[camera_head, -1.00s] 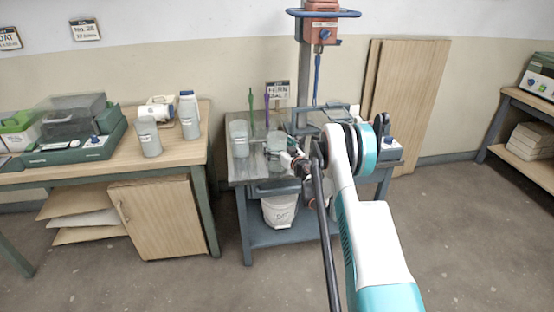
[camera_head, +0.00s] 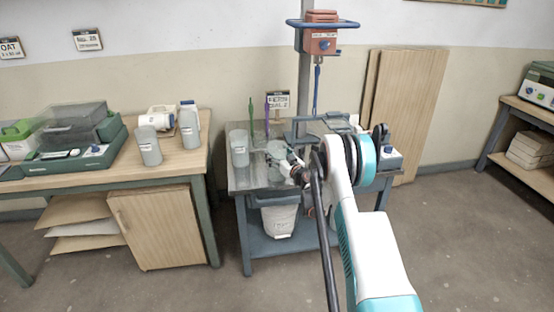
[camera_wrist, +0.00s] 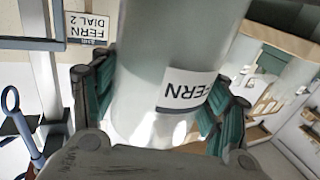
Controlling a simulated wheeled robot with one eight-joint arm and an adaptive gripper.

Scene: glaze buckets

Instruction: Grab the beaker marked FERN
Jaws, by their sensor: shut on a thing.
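The beaker marked FERN (camera_wrist: 185,60) fills the middle of the wrist view, pale grey-green with a white label that reads upside down there. My gripper (camera_wrist: 158,100) has a green-padded finger on each side of it and is shut on it. In the head view the beaker (camera_head: 276,150) shows at the front of the grey cart, with my gripper (camera_head: 298,172) reaching it from the right. My arm hides part of that area. I cannot tell whether the beaker's base touches the cart top.
A second pale beaker (camera_head: 239,148) stands left on the cart (camera_head: 240,180). A FERN DIAL 2 sign (camera_head: 278,100) is behind, near green and purple upright tools. A mixer (camera_head: 320,38) on a post rises at the back. The left bench (camera_head: 170,165) holds more beakers. A bucket (camera_head: 280,220) sits below.

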